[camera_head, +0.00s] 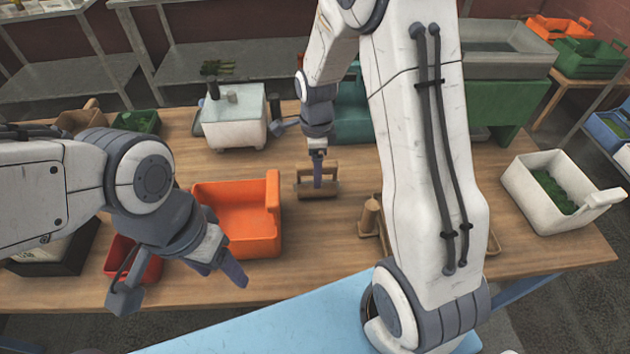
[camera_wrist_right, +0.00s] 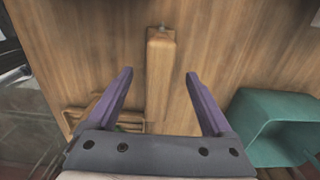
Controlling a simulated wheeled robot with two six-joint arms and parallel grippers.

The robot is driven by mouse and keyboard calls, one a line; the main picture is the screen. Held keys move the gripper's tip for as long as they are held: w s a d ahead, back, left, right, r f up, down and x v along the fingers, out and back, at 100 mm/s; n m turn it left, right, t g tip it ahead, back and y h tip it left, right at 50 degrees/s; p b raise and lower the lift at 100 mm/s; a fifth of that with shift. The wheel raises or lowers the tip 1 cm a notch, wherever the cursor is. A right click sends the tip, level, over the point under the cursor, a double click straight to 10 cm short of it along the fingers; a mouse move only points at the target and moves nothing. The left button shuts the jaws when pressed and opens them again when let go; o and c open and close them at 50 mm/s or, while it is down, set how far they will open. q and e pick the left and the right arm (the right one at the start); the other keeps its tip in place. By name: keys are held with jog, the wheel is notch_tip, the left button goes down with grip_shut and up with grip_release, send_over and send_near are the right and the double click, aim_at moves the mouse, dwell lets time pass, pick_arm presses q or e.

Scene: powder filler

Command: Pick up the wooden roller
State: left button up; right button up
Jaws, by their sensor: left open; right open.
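The wooden roller (camera_wrist_right: 160,95) shows in the right wrist view as a long wooden bar with a small metal pin at its far end. It lies on the table between my right gripper's fingers (camera_wrist_right: 159,75), which are open with a gap on both sides. In the head view my right gripper (camera_head: 317,180) is just above or around a wooden piece (camera_head: 318,190), which seems to be the roller and is partly hidden by the fingers. My left gripper (camera_head: 236,270) is open and empty over the table's front left, in front of an orange bin.
The orange bin (camera_head: 238,220) stands left of the roller. A teal bin (camera_head: 352,120) is behind it, also in the wrist view (camera_wrist_right: 270,125). A wooden stand (camera_head: 371,214) is partly hidden by my right arm. A white bin (camera_head: 548,190) sits at right.

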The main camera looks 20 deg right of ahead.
notch_tip(320, 180, down, 4)
jog(key=shift+s+r+p, duration=0.1)
jog(key=shift+r+p, duration=0.15)
jog(key=shift+p, duration=0.05)
grip_shut()
jog(key=shift+r, duration=0.15)
